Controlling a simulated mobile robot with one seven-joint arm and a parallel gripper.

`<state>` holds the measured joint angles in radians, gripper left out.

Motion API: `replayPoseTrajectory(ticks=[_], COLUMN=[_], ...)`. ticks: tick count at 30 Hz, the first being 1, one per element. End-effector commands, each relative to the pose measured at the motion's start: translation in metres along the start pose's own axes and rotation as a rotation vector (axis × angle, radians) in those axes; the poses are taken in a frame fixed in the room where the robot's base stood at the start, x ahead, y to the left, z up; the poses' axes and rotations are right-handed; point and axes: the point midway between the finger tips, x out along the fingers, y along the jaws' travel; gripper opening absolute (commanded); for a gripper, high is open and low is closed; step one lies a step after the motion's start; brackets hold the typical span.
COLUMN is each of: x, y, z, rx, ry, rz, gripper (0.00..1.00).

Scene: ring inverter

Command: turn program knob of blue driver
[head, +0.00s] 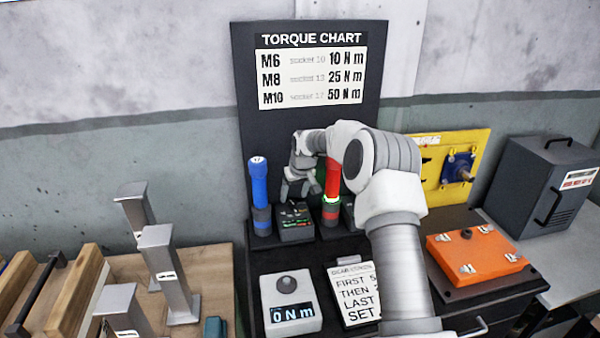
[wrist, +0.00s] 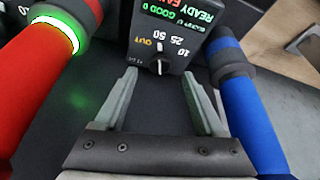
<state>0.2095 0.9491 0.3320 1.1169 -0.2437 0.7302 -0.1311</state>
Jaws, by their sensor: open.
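The blue driver (head: 259,195) stands upright in its holder at the left of the dark rack. It also shows along the right side of the wrist view (wrist: 253,115). Beside it is a dark control box (head: 294,222) with a small lit display. In the wrist view its program knob (wrist: 160,66) shows upside down, with marks 10, 25, 50 and OUT around it. My gripper (wrist: 160,74) is open and empty, its fingertips either side of the knob with gaps. In the head view my gripper (head: 297,192) hangs above the box.
The red driver (head: 332,180) with a glowing green ring stands close right of my gripper, partly hidden by my arm. In front are a 0 N m tester (head: 291,302) and an instruction card (head: 354,295). An orange cover (head: 475,252) lies at the right.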

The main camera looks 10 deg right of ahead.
Motion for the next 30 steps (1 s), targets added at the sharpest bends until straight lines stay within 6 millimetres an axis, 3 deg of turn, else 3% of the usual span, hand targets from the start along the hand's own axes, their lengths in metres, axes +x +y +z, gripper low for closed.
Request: replayPoseTrajectory(ticks=[9, 16, 21, 30], x=[-0.074, -0.120, -0.138, -0.143], y=[0.001, 0.001, 0.000, 0.000], z=[-0.001, 0.000, 0.000, 0.000], rx=[0.001, 0.001, 0.002, 0.001], ry=[0.004, 0.003, 0.001, 0.000], rz=[0.002, 0.002, 0.000, -0.001], gripper=[0.72, 0.72, 0.72, 0.72])
